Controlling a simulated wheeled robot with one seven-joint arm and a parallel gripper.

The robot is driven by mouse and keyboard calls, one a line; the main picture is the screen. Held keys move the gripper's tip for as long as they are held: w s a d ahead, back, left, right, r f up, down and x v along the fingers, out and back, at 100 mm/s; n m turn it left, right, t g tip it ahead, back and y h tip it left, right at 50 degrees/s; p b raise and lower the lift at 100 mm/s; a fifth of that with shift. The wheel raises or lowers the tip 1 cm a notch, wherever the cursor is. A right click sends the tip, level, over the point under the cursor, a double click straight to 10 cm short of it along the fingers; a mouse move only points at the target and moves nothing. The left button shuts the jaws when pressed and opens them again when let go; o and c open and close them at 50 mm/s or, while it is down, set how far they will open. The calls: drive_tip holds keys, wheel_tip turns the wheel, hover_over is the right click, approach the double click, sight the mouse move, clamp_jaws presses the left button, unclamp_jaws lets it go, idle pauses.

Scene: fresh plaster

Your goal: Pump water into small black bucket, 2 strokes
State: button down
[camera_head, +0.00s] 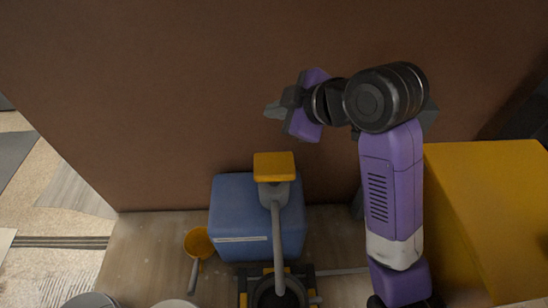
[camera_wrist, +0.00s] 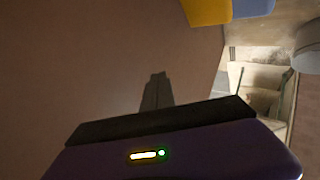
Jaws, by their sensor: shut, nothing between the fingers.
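A pump lever (camera_head: 278,240) runs as a grey bar from the bottom edge up to a yellow pad (camera_head: 274,166) over a blue box. A round black rim (camera_head: 262,292) shows at the bottom edge under the lever; it is cut off, and I cannot tell whether it is the small black bucket or part of the pump. My gripper (camera_head: 274,110) is shut and empty, up in front of the brown wall, above and apart from the yellow pad. In the wrist view its fingers (camera_wrist: 156,90) point at the wall, with a yellow part (camera_wrist: 206,10) at the top edge.
The blue box (camera_head: 232,222) stands against the brown wall (camera_head: 180,110). A yellow scoop (camera_head: 198,243) lies left of it. Grey (camera_head: 92,300) and pale (camera_head: 175,304) round vessels are cut off at the bottom. A large yellow block (camera_head: 490,200) stands at right.

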drive_tip(key=shift+s+d+f+n+g, duration=0.15)
drive_tip(key=shift+s+f+n+g, duration=0.55)
drive_tip(key=shift+s+f, duration=0.35)
drive_tip(key=shift+w+f, duration=0.1)
drive_tip(key=shift+f, duration=0.05)
drive_tip(key=b, duration=0.7)
hover_over(277, 166)
wheel_tip(277, 166, down, 7)
drive_tip(key=shift+f, duration=0.85)
drive_tip(key=shift+f, duration=0.15)
drive_tip(key=shift+f, duration=0.25)
idle(0.4)
